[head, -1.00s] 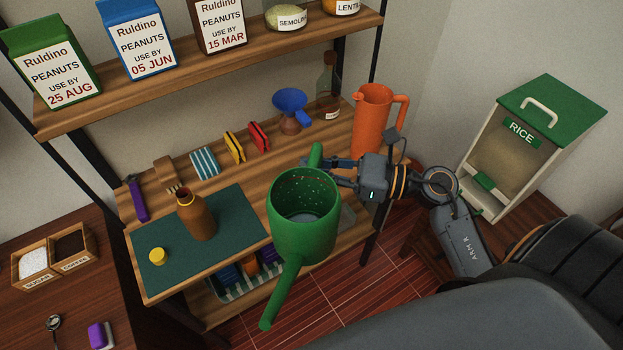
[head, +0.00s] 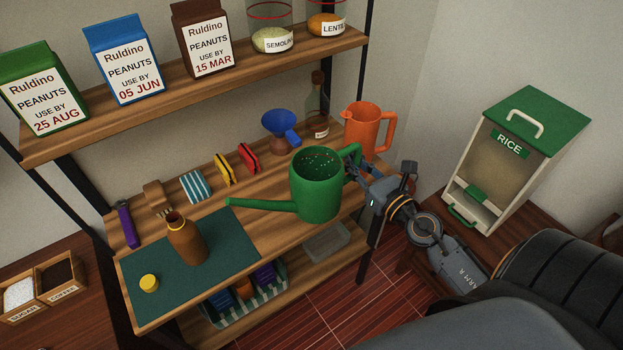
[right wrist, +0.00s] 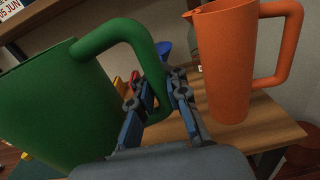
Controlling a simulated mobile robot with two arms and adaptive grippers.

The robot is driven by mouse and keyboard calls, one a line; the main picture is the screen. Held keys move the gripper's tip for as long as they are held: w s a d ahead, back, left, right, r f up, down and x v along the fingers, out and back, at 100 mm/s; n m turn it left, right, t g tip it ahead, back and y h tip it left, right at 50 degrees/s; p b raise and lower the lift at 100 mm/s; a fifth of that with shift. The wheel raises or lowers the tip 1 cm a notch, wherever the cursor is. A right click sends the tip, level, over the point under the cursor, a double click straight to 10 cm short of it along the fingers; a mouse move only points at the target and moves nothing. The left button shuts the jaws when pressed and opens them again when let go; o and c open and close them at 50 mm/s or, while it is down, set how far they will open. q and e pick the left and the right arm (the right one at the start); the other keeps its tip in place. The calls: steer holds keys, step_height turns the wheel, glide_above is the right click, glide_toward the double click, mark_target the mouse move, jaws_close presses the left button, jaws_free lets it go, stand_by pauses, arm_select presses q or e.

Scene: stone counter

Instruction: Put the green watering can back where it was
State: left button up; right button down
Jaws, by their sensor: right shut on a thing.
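The green watering can (head: 318,190) is upright in the head view, in front of the orange jug, at the right part of the wooden middle shelf (head: 280,225). Its spout points left toward the green mat. My right gripper (head: 362,172) is shut on the can's handle from the right. In the right wrist view, the can (right wrist: 50,110) fills the left side, and the blue fingers (right wrist: 155,108) close around its handle. I cannot tell whether the can's base touches the shelf. My left gripper is not in view.
The orange jug (head: 361,130) stands close behind the can. A blue funnel (head: 280,125) and a glass bottle (head: 318,112) are behind it. A brown bottle (head: 186,240) and yellow cap (head: 149,283) are on the green mat (head: 225,252). The rice bin (head: 525,160) stands at right.

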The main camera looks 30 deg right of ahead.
steer(key=shift+w+a+f+b, duration=0.15)
steer(key=shift+w+f+b, duration=3.5)
steer(key=shift+w+f, duration=2.3)
steer(key=shift+f, duration=0.15)
steer(key=c, duration=1.3)
jaws_free()
steer(key=shift+c, duration=0.2)
